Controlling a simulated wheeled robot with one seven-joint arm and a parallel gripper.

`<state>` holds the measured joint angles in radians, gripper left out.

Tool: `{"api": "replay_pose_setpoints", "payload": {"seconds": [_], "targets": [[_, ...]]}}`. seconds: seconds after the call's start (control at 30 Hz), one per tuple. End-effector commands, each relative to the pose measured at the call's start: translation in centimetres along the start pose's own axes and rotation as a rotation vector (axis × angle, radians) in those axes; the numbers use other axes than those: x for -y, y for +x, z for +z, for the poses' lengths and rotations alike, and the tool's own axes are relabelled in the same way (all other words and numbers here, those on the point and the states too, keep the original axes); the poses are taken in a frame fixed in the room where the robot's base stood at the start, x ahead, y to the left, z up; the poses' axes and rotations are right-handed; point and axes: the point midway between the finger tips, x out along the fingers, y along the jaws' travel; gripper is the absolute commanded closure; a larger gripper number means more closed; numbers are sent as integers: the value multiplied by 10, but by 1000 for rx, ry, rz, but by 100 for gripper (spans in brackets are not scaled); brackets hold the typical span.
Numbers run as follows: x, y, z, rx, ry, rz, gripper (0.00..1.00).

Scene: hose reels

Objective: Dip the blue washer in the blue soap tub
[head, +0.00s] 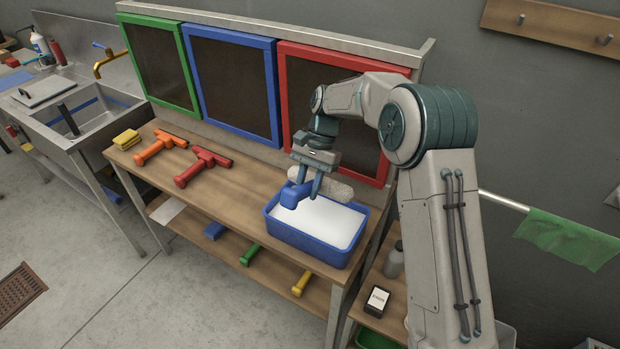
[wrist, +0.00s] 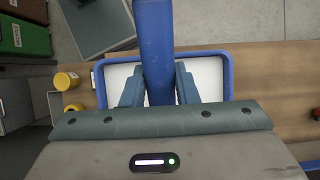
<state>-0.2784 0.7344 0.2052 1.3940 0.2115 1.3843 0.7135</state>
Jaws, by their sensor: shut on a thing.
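The blue washer (head: 292,195) has a blue handle and a pale fuzzy sleeve (head: 333,187). My gripper (head: 315,190) is shut on the handle and holds it over the blue soap tub. The handle (wrist: 155,40) also shows between the fingers (wrist: 158,90) in the wrist view. The blue soap tub (head: 302,246) stands at the right end of the wooden bench and is filled with white. The sleeve shows behind my gripper near the tub's far side; whether it touches the white is unclear. In the wrist view the sleeve is hidden.
An orange tool (head: 155,147), a red tool (head: 200,165) and yellow sponges (head: 126,139) lie on the bench's left part. Green, blue and red framed panels (head: 233,88) stand along its back. The bench between the red tool and the tub is clear.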

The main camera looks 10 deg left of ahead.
Motion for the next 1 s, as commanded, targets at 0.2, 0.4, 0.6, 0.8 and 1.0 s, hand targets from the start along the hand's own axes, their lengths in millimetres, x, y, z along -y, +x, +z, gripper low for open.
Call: {"api": "replay_pose_setpoints", "payload": {"seconds": [0.2,0.4,0.6,0.8,1.0], "targets": [[0,20,-11,0,0,0,95],[0,38,-20,1,0,1,95],[0,56,-30,0,0,0,95],[0,72,-38,0,1,1,95],[0,90,-48,0,1,0,95]]}}
